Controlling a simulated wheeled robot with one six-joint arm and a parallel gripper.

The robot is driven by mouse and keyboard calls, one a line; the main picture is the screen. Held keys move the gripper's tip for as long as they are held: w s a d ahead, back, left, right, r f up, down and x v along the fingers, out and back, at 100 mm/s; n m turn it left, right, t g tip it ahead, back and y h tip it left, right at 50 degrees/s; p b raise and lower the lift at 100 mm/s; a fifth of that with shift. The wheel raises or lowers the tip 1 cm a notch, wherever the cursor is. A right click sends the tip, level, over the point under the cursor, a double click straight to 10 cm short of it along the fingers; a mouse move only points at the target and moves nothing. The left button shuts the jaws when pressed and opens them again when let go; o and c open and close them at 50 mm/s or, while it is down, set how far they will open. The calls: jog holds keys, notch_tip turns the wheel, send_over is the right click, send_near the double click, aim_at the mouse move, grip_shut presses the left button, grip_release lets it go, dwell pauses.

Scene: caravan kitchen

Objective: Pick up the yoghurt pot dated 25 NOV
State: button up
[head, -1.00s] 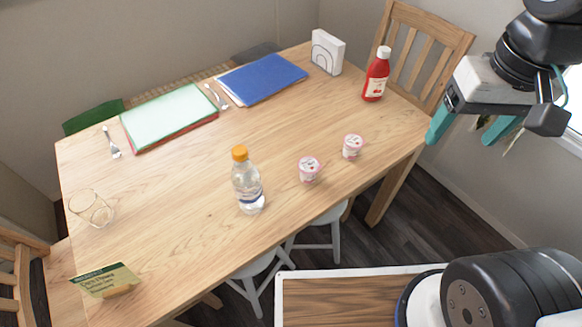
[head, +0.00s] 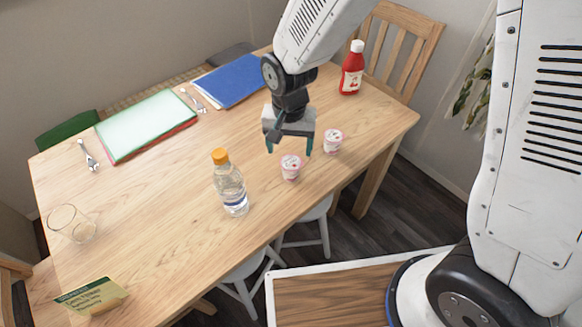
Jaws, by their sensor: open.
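Two small white yoghurt pots with pink rims stand upright on the wooden table. The left yoghurt pot (head: 291,168) is nearer the bottle, and the right yoghurt pot (head: 333,141) is a little farther back. Any dates on them are too small to read, so I cannot tell which is 25 NOV. My gripper (head: 289,150) is open with teal fingers pointing down, just behind and above the left pot. The right finger shows between the two pots. I see nothing held in it.
A clear bottle with an orange cap (head: 230,184) stands left of the pots. A red ketchup bottle (head: 352,68) is at the back right. The table's front edge (head: 335,185) is close to the pots.

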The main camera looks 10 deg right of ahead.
aim_at(291, 162)
notch_tip(291, 162, down, 7)
jog(key=shift+s+d+r, duration=0.1)
jog(key=shift+d, duration=0.05)
jog(key=c, duration=1)
